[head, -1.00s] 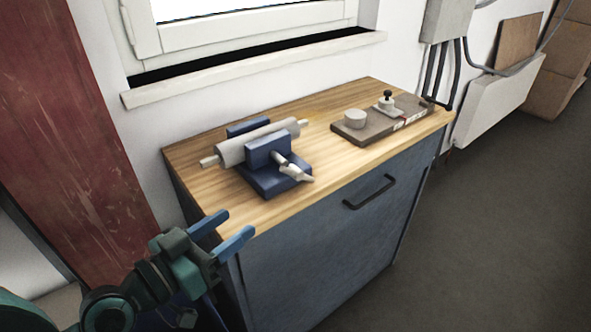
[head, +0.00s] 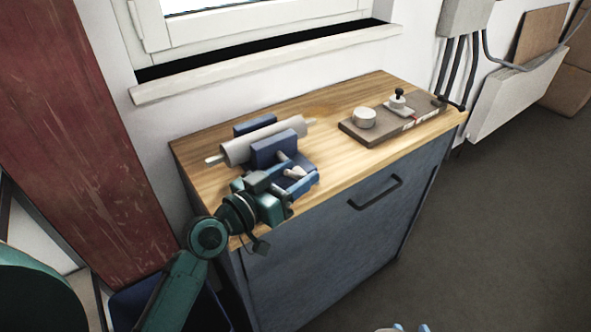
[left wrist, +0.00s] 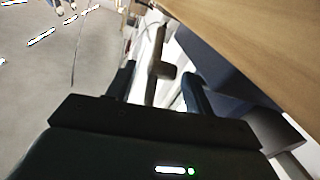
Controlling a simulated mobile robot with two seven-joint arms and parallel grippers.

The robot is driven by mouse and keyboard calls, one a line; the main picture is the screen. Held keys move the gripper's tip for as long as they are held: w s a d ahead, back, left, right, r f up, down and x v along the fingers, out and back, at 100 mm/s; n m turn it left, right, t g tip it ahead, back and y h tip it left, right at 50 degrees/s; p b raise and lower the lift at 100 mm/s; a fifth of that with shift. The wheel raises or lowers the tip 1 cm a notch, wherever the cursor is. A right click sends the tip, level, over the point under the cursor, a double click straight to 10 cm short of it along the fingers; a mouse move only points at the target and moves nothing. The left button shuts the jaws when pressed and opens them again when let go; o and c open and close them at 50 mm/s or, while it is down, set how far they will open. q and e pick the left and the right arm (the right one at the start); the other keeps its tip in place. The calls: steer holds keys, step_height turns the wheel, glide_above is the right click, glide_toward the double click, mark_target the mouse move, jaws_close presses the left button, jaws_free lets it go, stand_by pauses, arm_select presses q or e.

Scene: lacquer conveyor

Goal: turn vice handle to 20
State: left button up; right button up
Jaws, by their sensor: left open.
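The blue vice (head: 272,150) stands on the wooden bench top with a grey roller (head: 250,140) lying in it. Its pale handle (head: 294,172) is at the front, partly covered by my gripper. Tips that look like my right gripper (head: 411,328) barely show at the bottom edge. No scale marking is readable.
A grey-brown board (head: 385,126) with a round puck and a black-knobbed block lies at the bench's right. The wooden top (head: 335,150) is clear between it and the vice. A window sill (head: 265,64) runs behind. The cabinet has a dark handle (head: 376,192).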

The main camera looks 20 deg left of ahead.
arm_select(q)
steer(key=shift+w+d, duration=0.15)
steer(key=shift+w, duration=0.15)
steer(key=shift+c, duration=0.4)
